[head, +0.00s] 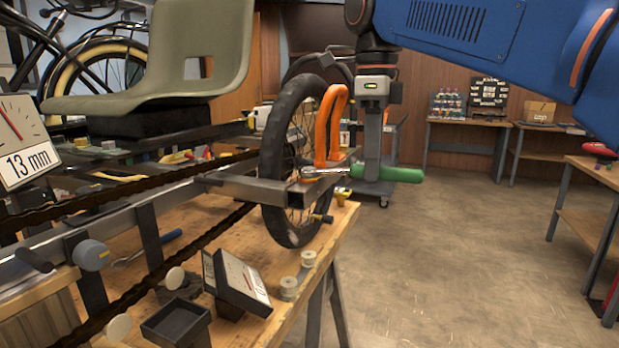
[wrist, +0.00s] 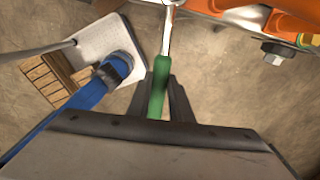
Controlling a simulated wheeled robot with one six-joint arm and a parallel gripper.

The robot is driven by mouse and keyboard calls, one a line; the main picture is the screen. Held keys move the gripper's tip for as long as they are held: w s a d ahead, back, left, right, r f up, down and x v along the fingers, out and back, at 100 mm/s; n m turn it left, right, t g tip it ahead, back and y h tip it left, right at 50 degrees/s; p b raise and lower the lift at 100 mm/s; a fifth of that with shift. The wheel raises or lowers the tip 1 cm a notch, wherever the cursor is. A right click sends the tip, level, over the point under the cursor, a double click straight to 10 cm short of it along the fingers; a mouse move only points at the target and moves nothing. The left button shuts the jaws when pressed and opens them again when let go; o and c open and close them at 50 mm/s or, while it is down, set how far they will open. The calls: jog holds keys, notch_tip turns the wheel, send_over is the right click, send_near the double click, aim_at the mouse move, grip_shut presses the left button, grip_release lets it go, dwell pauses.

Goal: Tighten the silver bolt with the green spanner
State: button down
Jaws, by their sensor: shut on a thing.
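The green spanner has a green handle (head: 402,175) and a silver shaft and head (head: 312,172). My gripper (head: 369,175) is shut on the green handle, which also shows between the jaws in the wrist view (wrist: 158,88). The spanner lies about level, its head pointing left to the grey frame end by the wheel. In the wrist view its head is cut by the top edge, so I cannot tell if it is around a bolt. A silver hex bolt head (wrist: 274,57) shows apart from the spanner, to its right in the wrist view.
The black-tyred wheel (head: 290,160) and an orange bracket (head: 330,125) stand close to the spanner head. Below are the wooden workbench (head: 215,300) and a tilted dial box (head: 242,283). A grey cart (head: 398,174) stands behind.

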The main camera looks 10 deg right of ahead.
jog(key=shift+s+a+m, duration=0.8)
jog(key=shift+s+m, duration=0.25)
jog(key=shift+m, duration=0.15)
dwell(0.9)
jog(key=shift+s+a+m, duration=0.7)
jog(key=shift+a+m, duration=0.1)
jog(key=shift+m, duration=0.3)
dwell(0.7)
jog(key=shift+w+d+n, duration=1.05)
jog(key=shift+n, duration=0.35)
dwell(1.6)
jog(key=c, duration=2.3)
grip_release()
grip_shut()
